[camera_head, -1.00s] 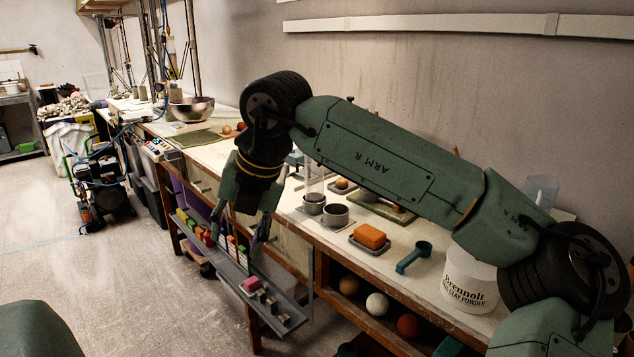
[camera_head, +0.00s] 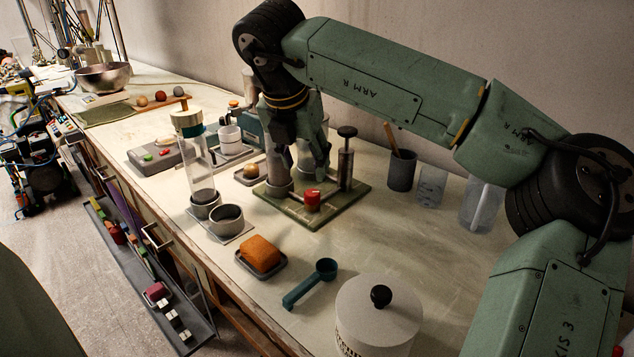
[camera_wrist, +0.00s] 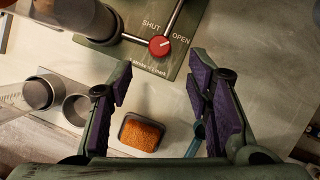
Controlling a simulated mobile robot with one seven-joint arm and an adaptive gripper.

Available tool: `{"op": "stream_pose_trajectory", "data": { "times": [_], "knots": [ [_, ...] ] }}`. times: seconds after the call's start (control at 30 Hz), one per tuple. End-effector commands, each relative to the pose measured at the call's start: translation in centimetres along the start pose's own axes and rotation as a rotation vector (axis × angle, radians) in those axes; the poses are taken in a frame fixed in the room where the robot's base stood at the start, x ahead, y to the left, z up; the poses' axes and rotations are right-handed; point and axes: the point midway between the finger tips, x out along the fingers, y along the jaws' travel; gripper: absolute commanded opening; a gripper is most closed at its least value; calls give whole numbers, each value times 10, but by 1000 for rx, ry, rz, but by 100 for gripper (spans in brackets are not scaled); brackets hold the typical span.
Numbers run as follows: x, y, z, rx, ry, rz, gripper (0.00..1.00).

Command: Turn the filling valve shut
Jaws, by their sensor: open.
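The filling valve is a red knob (camera_head: 312,200) on a green board (camera_head: 345,203) on the bench. In the wrist view the red knob (camera_wrist: 159,45) lies beyond my fingertips, slightly above centre. The words SHUT and OPEN are printed beside it. A pale mark on the knob appears to lie toward the OPEN side, though it is small. My gripper (camera_head: 298,172) hangs above the board, behind the knob in the head view. In the wrist view my gripper (camera_wrist: 160,78) has its purple-padded fingers wide apart with nothing between them, not touching the knob.
A black-topped plunger (camera_head: 346,160) and grey cylinders stand on the board close to my fingers. A clear tube (camera_head: 197,150), a grey cup (camera_head: 227,217), an orange block (camera_head: 261,252) and a teal scoop (camera_head: 311,283) are nearby.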

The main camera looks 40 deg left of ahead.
Motion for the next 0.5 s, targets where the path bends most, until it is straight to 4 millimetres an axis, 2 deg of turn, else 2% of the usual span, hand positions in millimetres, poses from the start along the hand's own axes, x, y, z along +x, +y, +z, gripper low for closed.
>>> {"op": "stream_pose_trajectory", "data": {
  "times": [0.3,0.5],
  "knots": [
    [59,0,0,-1,5,1,45],
    [83,0,0,-1,3,2,45]
  ]
}}
